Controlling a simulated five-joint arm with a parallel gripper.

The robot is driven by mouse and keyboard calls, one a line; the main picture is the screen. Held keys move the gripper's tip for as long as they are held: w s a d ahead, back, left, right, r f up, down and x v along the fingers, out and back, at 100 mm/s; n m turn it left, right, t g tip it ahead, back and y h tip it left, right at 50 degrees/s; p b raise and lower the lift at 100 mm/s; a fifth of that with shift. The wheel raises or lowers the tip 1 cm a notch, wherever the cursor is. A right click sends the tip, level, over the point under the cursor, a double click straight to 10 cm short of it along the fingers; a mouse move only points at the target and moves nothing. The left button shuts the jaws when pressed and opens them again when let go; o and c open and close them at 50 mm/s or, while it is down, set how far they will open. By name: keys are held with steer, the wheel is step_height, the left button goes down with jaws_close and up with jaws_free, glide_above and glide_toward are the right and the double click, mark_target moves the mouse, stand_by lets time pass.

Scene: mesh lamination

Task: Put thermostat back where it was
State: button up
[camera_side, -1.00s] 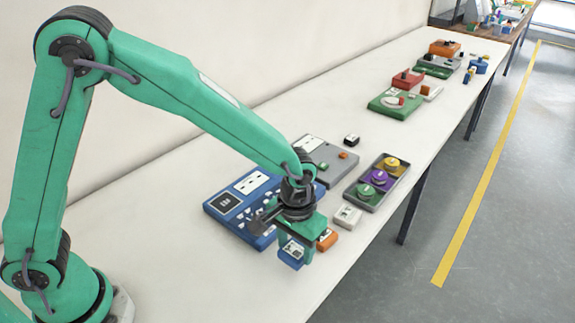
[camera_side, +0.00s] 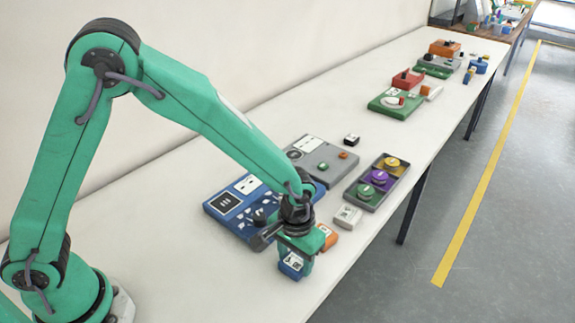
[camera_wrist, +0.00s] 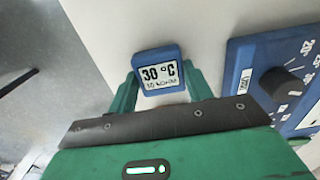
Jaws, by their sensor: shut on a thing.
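The thermostat is a small blue box (camera_side: 290,266) with a white display, and in the wrist view its face (camera_wrist: 160,75) reads 30 °C. My gripper (camera_side: 297,260) is shut on it, with one green finger on either side in the wrist view (camera_wrist: 162,84). It is near the table's front edge, in front of the blue panel (camera_side: 222,208). I cannot tell whether its underside touches the table. The blue panel's dial (camera_wrist: 281,82) shows at the right of the wrist view.
An orange block (camera_side: 329,238) is right beside my gripper, with a white block (camera_side: 348,216) behind it. A compartment tray (camera_side: 352,193) with coloured knobs and a grey panel (camera_side: 325,158) stand farther back. White table (camera_side: 215,285) is clear at the front left.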

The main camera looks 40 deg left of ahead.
mark_target(295, 261)
steer(key=o, duration=1.1)
step_height(295, 261, up, 12)
steer(key=shift+r, duration=0.1)
stand_by(0.5)
